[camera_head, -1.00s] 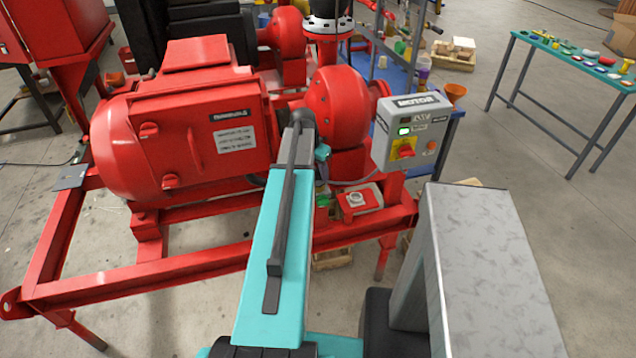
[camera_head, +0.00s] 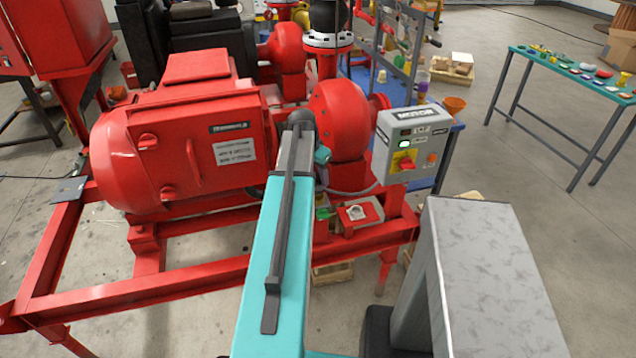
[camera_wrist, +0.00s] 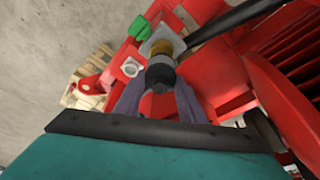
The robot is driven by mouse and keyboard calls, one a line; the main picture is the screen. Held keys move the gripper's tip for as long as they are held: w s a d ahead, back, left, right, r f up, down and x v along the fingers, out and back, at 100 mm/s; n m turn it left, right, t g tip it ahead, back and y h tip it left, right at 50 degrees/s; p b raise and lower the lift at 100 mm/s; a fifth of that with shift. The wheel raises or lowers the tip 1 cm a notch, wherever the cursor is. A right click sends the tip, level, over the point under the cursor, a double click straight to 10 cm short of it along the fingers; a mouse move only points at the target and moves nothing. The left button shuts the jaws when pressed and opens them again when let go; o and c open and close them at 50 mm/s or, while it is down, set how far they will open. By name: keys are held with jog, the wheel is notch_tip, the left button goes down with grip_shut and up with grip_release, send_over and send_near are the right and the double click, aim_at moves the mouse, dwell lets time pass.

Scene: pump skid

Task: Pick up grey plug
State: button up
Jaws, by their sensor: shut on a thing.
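In the wrist view, my gripper (camera_wrist: 159,88) has its two grey-purple fingers closed on the sides of the grey plug (camera_wrist: 160,74). The plug is a short dark grey cylinder. A brass-coloured round part (camera_wrist: 159,50) shows just beyond the plug, in front of a light metal plate. I cannot tell whether the plug touches the brass part. In the head view, my turquoise arm hides the plug and the fingers.
A red pump skid with a large red motor (camera_head: 140,160) fills the left. A grey MOTOR control box (camera_head: 413,143) stands right of the arm. A red block with a grey ring (camera_head: 357,212) sits on the frame. A green-topped table (camera_head: 572,68) stands far right.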

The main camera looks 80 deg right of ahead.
jog(key=w+a+b, duration=0.1)
jog(key=a+b, duration=0.4)
jog(key=a, duration=0.8)
jog(key=shift+w+a+r, duration=0.35)
jog(key=shift+w+r, duration=0.05)
jog(key=shift+r, duration=0.05)
jog(key=shift+a+b, duration=0.1)
jog(key=shift+b, duration=0.4)
jog(key=a+b, duration=0.1)
jog(key=b, duration=0.3)
jog(key=shift+w+a+r, duration=0.1)
jog(key=shift+a+r, duration=0.1)
jog(key=shift+a, duration=0.2)
jog(key=shift+a, duration=0.1)
jog(key=shift+w, duration=0.1)
